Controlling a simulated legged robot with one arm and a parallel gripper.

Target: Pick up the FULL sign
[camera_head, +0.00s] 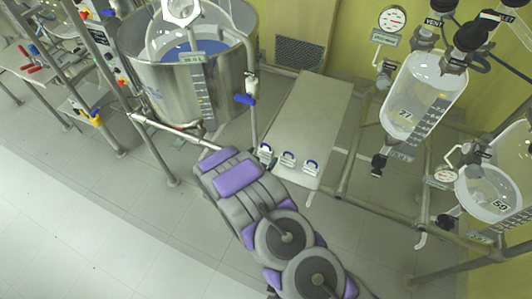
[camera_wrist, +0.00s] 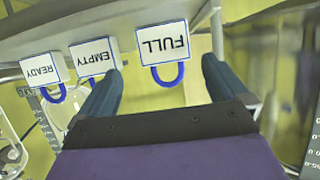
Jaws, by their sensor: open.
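The FULL sign (camera_wrist: 163,43) is a white plate with a blue edge and a blue loop handle, its lettering upside down in the wrist view. It lies at the edge of a pale shelf. My gripper (camera_wrist: 160,68) is open and empty, one finger on each side of the FULL sign's loop. Whether the fingers are level with the sign is unclear. In the head view three small signs sit in a row on the bench, the middle one (camera_head: 287,159) among them; their lettering is too small to read.
The EMPTY sign (camera_wrist: 93,57) sits close beside my left finger, and the READY sign (camera_wrist: 40,69) is further left. The pale bench (camera_head: 312,105) is bare behind the signs. A steel vessel (camera_head: 185,80) stands left, and a glass reactor (camera_head: 418,95) with piping stands right.

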